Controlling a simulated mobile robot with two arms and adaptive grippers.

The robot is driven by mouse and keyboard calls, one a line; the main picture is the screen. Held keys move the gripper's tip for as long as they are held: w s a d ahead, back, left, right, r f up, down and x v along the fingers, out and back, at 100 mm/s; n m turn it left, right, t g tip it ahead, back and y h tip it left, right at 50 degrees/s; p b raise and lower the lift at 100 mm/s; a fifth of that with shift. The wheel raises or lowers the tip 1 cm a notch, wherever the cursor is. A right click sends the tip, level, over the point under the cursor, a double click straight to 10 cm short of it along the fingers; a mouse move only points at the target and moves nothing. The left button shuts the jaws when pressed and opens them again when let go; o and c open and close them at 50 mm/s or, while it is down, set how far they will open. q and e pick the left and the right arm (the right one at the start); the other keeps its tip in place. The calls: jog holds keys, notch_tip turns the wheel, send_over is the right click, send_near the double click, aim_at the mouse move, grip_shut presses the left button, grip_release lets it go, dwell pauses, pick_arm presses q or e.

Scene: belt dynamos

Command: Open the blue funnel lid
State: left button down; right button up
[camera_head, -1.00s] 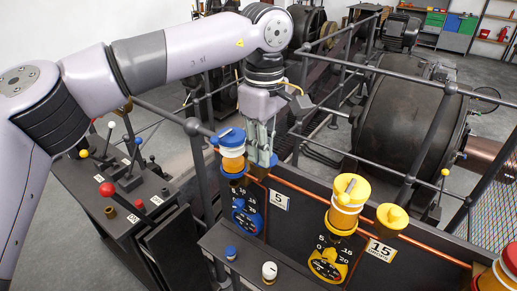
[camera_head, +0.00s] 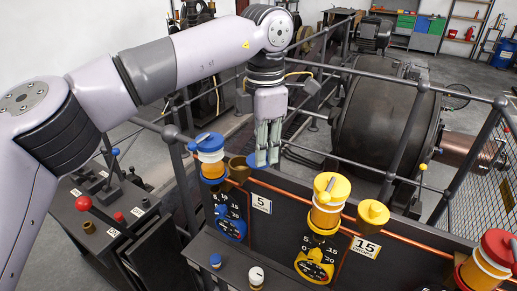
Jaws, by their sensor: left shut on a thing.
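My left gripper (camera_head: 267,157) points down just right of the brass funnel (camera_head: 238,168) beside the blue-capped oiler (camera_head: 209,157). Its fingers are shut on the blue funnel lid (camera_head: 261,159), of which only a little blue shows between and beside the fingertips. The funnel's brass mouth is uncovered, with the lid off to its right. I cannot tell whether the lid still touches the funnel's rim. My right gripper is not in view.
A yellow oiler (camera_head: 327,203) and its yellow-lidded funnel (camera_head: 373,213) stand to the right, and a red-capped oiler (camera_head: 488,262) at the far right. A copper pipe (camera_head: 290,195) runs along the panel. Railings stand behind. A red-knobbed lever (camera_head: 84,203) is at left.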

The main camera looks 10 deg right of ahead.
pick_arm(q)
jog(key=shift+w+d+n, duration=0.25)
jog(key=shift+d+n, duration=0.1)
jog(key=shift+n, duration=0.55)
jog(key=c, duration=1.5)
grip_release()
jog(key=shift+c, duration=0.2)
jog(key=shift+r, duration=0.2)
notch_tip(320, 180, up, 12)
jog(key=shift+f, duration=0.2)
